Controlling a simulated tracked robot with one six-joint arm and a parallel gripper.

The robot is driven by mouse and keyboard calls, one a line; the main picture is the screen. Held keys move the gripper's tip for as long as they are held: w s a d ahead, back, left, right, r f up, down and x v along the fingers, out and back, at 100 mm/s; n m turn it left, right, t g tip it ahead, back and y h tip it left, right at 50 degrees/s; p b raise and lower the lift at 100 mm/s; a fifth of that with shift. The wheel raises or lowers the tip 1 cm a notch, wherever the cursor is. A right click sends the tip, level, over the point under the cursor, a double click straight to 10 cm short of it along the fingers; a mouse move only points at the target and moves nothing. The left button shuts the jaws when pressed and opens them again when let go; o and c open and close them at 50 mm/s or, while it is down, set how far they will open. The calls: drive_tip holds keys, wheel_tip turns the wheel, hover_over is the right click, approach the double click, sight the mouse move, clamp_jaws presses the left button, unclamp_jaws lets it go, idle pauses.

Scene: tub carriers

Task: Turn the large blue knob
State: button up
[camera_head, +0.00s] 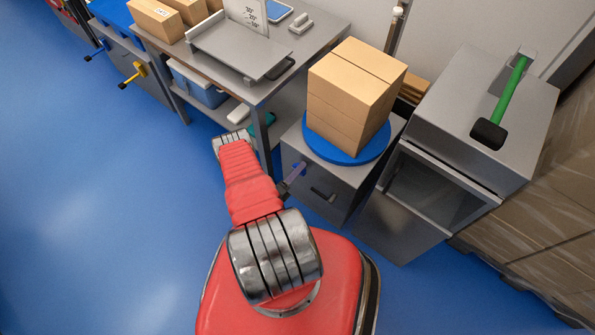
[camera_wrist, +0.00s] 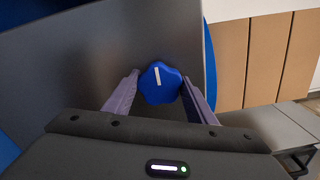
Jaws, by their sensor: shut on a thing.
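The large blue knob (camera_wrist: 159,86) sits on a grey panel (camera_wrist: 100,50) in the wrist view. It has a lobed edge and a white line that stands nearly upright in the picture. My gripper (camera_wrist: 161,77) has one purple finger on each side of the knob and is shut on it. In the head view my gripper (camera_head: 296,172) is at the left side of the grey cabinet (camera_head: 350,185), and the knob cannot be made out there.
Blue floor (camera_head: 90,200) is clear on the left.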

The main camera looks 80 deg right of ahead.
drive_tip(key=shift+w, duration=0.2)
drive_tip(key=o, duration=1)
drive_tip(key=shift+s, duration=0.1)
drive_tip(key=shift+o, duration=0.2)
drive_tip(key=v, duration=1.3)
drive_tip(key=shift+a, duration=0.35)
drive_tip(key=shift+f, duration=0.1)
